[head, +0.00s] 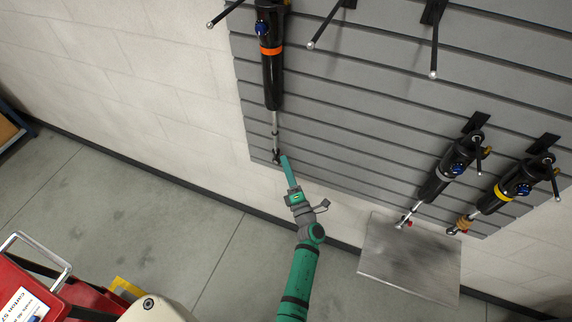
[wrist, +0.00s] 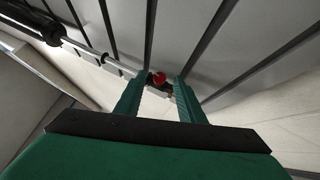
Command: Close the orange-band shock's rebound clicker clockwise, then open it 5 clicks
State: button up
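The orange-band shock (head: 271,65) hangs upright on the grey slatted wall panel, with an orange ring round its black body and a blue knob near its top. Its thin shaft runs down to a dark lower end (head: 277,156). In the wrist view the shock's shaft (wrist: 88,50) comes in from the upper left, and a red knob (wrist: 159,78) shows at its lower end. My green gripper (head: 286,160) is at this lower end. In the wrist view its two fingers (wrist: 158,92) stand apart, with the red knob between or just beyond their tips. I cannot tell whether they touch it.
A grey-band shock (head: 447,168) and a yellow-band shock (head: 506,187) hang at the right. A metal plate (head: 410,262) sits below them. Bare pegs (head: 433,50) stick out above. A red case (head: 35,285) is at the lower left.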

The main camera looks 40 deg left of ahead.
jog(key=shift+w+a+r, duration=0.1)
jog(key=shift+w+a, duration=0.15)
jog(key=shift+a, duration=0.05)
grip_shut()
jog(key=shift+r+m, duration=0.1)
jog(key=shift+m, duration=0.2)
jog(key=shift+w+r+m+g+h, duration=0.15)
jog(key=shift+r+m+g+h, duration=0.2)
jog(key=shift+m+g+h, duration=1)
jog(key=shift+w+r+m+g+h, duration=0.1)
jog(key=shift+r+m+g+h, duration=0.25)
jog(key=shift+m+g+h, duration=0.75)
jog(key=shift+w+r+m+g+h, duration=0.15)
jog(key=shift+r+m+g+h, duration=0.2)
jog(key=shift+m+g+h, duration=0.9)
jog(key=shift+m+g+y, duration=0.3)
jog(key=shift+m, duration=0.4)
